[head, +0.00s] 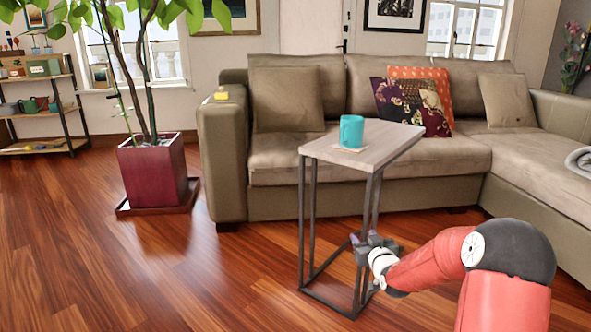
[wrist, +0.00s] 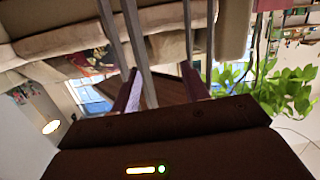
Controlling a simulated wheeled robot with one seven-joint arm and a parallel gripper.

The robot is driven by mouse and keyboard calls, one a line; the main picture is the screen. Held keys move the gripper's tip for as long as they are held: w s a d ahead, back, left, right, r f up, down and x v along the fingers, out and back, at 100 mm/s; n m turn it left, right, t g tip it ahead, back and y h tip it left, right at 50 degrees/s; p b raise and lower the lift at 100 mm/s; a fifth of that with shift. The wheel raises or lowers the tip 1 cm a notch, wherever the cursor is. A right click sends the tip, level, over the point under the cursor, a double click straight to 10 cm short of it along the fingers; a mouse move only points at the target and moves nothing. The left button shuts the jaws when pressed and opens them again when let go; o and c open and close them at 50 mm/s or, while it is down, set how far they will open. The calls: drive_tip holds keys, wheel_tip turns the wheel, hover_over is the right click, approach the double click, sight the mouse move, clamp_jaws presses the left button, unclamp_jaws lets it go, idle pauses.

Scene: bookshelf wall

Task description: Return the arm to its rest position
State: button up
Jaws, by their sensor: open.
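My red arm (head: 438,258) reaches in from the lower right of the head view. My gripper (head: 362,242) is beside the metal legs of the small side table (head: 350,150), below its top. In the wrist view my gripper (wrist: 160,86) has its two purple-grey fingers apart, with no object held between them. The table's dark legs (wrist: 140,50) show past the fingers there. I cannot tell whether the gripper touches a leg. A teal mug (head: 351,131) stands upright on the table top, on a pale coaster (head: 348,149).
A beige sofa (head: 300,172) stands behind the table and extends right. A potted plant (head: 153,172) stands to the left on a tray. A low shelf (head: 42,110) is at the far left. The wood floor (head: 120,270) at front left is clear.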

drive_tip(key=s+a+r+g+h, duration=0.1)
drive_tip(key=s+a+r+g, duration=0.15)
drive_tip(key=s, duration=0.35)
drive_tip(key=s+a+r+g+h, duration=0.1)
drive_tip(key=s+r+g, duration=0.1)
drive_tip(key=s+r, duration=0.35)
drive_tip(key=s+a+r+g+h, duration=0.1)
drive_tip(key=s+a+r+g, duration=0.1)
drive_tip(key=s, duration=0.6)
drive_tip(key=s+a+m+g+y, duration=0.1)
drive_tip(key=s+a+m+g, duration=0.2)
drive_tip(key=s, duration=2.1)
wheel_tip(320, 180, up, 13)
drive_tip(key=n+g+p, duration=0.1)
drive_tip(key=p, duration=1.2)
drive_tip(key=shift+s+a+f+y, duration=0.15)
drive_tip(key=shift+a+y, duration=0.1)
drive_tip(key=shift+y, duration=0.05)
drive_tip(key=shift+c, duration=1)
drive_tip(key=shift+d, duration=0.1)
